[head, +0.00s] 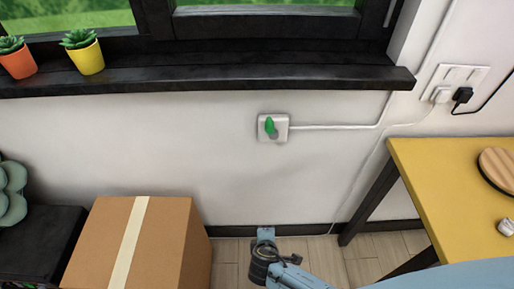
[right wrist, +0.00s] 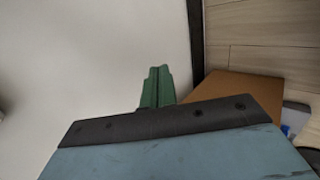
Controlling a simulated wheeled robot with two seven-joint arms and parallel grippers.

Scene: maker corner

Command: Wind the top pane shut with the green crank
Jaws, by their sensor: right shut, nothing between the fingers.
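Only the bottom of the dark-framed window (head: 265,20) shows, so I cannot tell how the top pane stands. My right arm reaches in from the bottom of the head view, well below the crank and apart from it. In the right wrist view my right gripper (right wrist: 158,86) shows green fingers, shut together and empty, with pale wall beside them. The crank does not show in that view. My left gripper is out of view.
A cardboard box (head: 175,240) stands on the floor at left. A yellow-topped table (head: 440,185) is at right. Potted plants (head: 84,58) stand on the black sill (head: 220,78). A white cable (head: 335,127) runs from the wall box toward the sockets (head: 460,75). The wall around the crank is clear.

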